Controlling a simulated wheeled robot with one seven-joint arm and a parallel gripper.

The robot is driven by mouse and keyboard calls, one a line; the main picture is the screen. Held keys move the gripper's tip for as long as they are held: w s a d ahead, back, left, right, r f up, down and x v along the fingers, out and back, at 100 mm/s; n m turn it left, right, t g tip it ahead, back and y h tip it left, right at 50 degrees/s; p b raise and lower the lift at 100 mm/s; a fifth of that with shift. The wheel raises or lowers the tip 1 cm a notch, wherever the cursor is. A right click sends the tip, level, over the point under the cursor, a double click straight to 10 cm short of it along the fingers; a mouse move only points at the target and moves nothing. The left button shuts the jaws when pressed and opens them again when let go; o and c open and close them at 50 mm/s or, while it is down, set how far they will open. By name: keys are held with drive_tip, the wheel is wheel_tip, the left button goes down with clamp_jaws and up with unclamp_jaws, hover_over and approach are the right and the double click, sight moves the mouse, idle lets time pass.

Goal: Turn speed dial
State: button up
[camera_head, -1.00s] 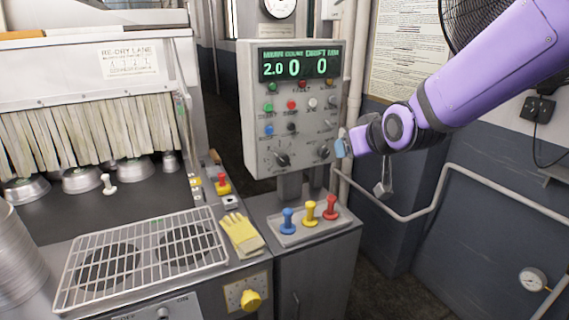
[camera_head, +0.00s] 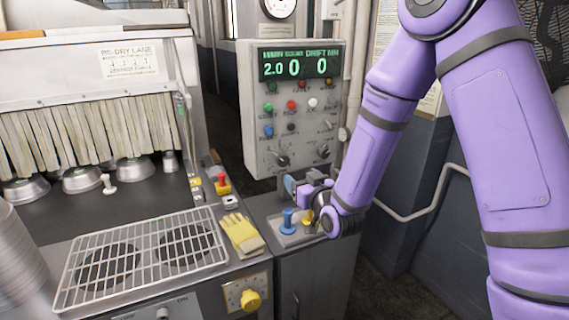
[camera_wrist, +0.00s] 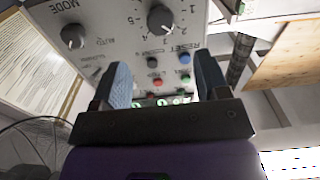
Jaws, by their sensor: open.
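The grey control box (camera_head: 256,150) carries two black dials low on its face. The left dial (camera_head: 282,160) is the numbered one; it shows upside down at the top of the wrist view (camera_wrist: 160,18). The right dial (camera_head: 323,151) is marked MODE in the wrist view (camera_wrist: 74,36). My gripper (camera_head: 292,185) is just below the box, under the left dial. In the wrist view its two blue fingers (camera_wrist: 163,78) stand apart with nothing between them, pointing up toward the panel. The numbered dial lies beyond the fingertips, apart from them.
The display (camera_head: 298,64) reads 2.0, 0 and 0. Several buttons and small switches sit above the dials. A blue lever (camera_head: 288,221) stands below my gripper; my arm partly hides the yellow lever (camera_head: 308,217) and covers the red one. A wire rack (camera_head: 145,255) is at left.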

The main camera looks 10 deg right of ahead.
sight(285, 162)
drive_tip(key=x, duration=1)
drive_tip(key=shift+w+a, duration=0.15)
drive_tip(key=shift+w, duration=0.2)
drive_tip(key=shift+c, duration=0.2)
drive_tip(key=c, duration=0.9)
drive_tip(key=shift+o, duration=0.2)
drive_tip(key=shift+n, duration=0.3)
drive_tip(key=n, duration=1.3)
